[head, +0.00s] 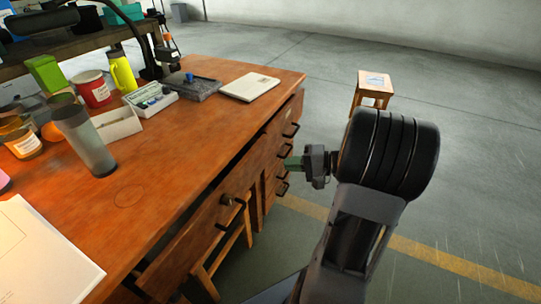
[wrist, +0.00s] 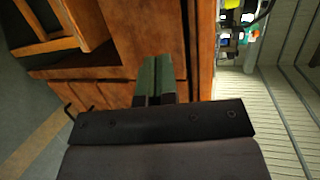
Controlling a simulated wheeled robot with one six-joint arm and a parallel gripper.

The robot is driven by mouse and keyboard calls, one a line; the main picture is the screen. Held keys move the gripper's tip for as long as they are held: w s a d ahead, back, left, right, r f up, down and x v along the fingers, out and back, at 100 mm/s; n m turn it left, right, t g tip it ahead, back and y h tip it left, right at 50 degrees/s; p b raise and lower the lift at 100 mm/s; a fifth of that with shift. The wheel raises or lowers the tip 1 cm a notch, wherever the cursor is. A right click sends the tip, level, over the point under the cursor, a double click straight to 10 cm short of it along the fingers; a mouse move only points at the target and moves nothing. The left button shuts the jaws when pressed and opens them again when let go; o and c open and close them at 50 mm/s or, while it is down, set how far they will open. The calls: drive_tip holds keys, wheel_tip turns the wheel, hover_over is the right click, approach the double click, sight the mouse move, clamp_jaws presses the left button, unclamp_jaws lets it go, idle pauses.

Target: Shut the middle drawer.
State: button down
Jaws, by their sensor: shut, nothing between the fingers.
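The brown wooden desk (head: 190,135) has a wide drawer (head: 190,240) under its top, with a dark handle (head: 222,210). This drawer's front stands out from the desk edge, with a dark gap behind it at the near end. Beyond it is a stack of drawers with dark handles (head: 290,130); how far each is out is hard to tell. My gripper (head: 292,163) has green fingertips held together, empty, beside this stack. In the wrist view the fingertips (wrist: 153,80) point at brown wood; whether they touch it cannot be told. Two handles (wrist: 70,112) show at left there.
A wooden stool (head: 230,245) stands under the desk, below the wide drawer. Another stool (head: 374,88) stands on the open floor farther back. Cups, jars and boxes crowd the desktop's left side.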

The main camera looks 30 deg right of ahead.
drive_tip(key=d+f+m+t+h+b, duration=0.1)
drive_tip(key=d+m+t, duration=0.1)
drive_tip(key=d+t, duration=0.35)
drive_tip(key=b, duration=0.3)
approach(264, 143)
drive_tip(key=shift+g, duration=0.35)
drive_tip(key=x, duration=0.7)
drive_tip(key=shift+w+a+r, duration=0.2)
drive_tip(key=shift+r, duration=0.15)
